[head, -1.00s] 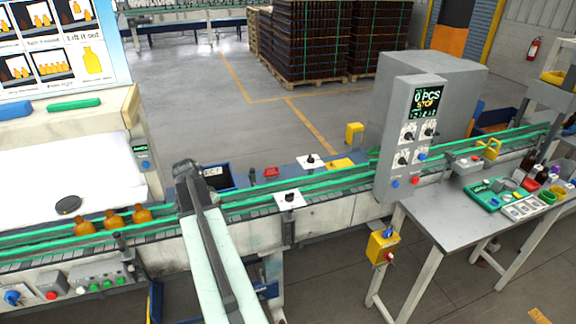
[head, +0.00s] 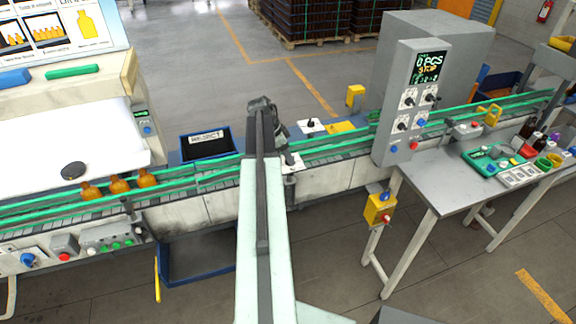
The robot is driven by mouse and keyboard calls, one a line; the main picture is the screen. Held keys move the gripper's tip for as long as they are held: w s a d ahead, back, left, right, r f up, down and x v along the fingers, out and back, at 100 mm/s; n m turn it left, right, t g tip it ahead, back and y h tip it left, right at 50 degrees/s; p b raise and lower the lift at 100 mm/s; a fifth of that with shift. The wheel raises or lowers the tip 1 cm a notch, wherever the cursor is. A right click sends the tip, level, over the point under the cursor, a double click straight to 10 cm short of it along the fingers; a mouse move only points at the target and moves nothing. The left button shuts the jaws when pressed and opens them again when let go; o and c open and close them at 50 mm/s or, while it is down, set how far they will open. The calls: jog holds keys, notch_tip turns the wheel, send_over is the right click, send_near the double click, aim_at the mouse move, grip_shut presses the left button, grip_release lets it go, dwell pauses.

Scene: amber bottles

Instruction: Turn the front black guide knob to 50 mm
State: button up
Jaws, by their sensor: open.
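The front guide knob sits on a white plate (head: 293,161) at the near side of the conveyor. My gripper (head: 270,120) is dark and open, over or just left of this plate in the picture. Whether it touches the knob cannot be told. The back black guide knob (head: 310,122) stands on its own white plate on the far side of the belt, clear of my gripper.
The conveyor (head: 215,178) with green rails runs across the view, with several amber bottles (head: 118,184) at left. A dark blue bin (head: 207,145) stands behind it. A grey control cabinet (head: 398,110) rises at right, beside a metal table (head: 440,185) with coloured parts.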

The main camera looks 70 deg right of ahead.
jog(key=shift+x, duration=0.75)
jog(key=shift+r, duration=0.1)
